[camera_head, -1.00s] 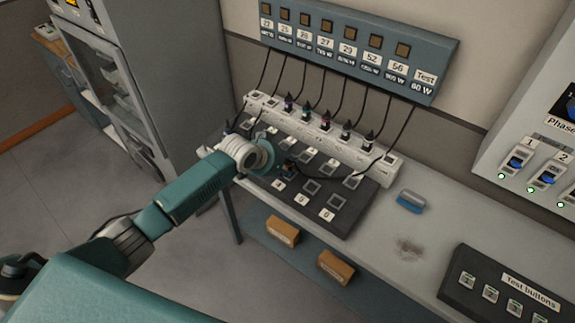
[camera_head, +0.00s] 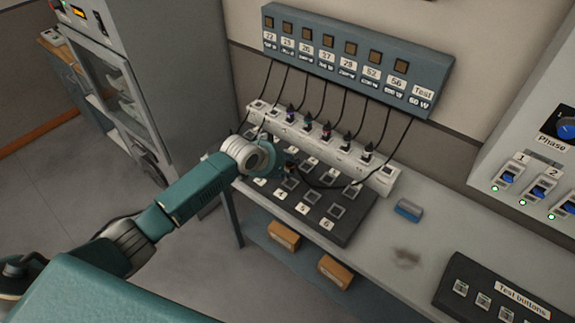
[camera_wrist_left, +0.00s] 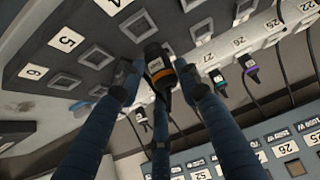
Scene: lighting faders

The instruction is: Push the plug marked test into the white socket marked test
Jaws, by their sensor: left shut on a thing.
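My left gripper (camera_head: 287,170) is over the black socket board, in front of the white socket strip (camera_head: 342,158). In the left wrist view its blue fingers (camera_wrist_left: 160,84) are shut on a black plug (camera_wrist_left: 157,62) with an orange ring. A black cord (camera_head: 325,188) loops from near the gripper and up to the panel's end labelled Test (camera_head: 423,88). The held plug's own marking is not readable. An empty white socket (camera_head: 387,170) shows at the strip's right end; its label is not legible. My right gripper is not in view.
Several corded plugs (camera_head: 367,153) stand in the strip. The black board (camera_head: 325,222) with numbered empty sockets lies in front.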

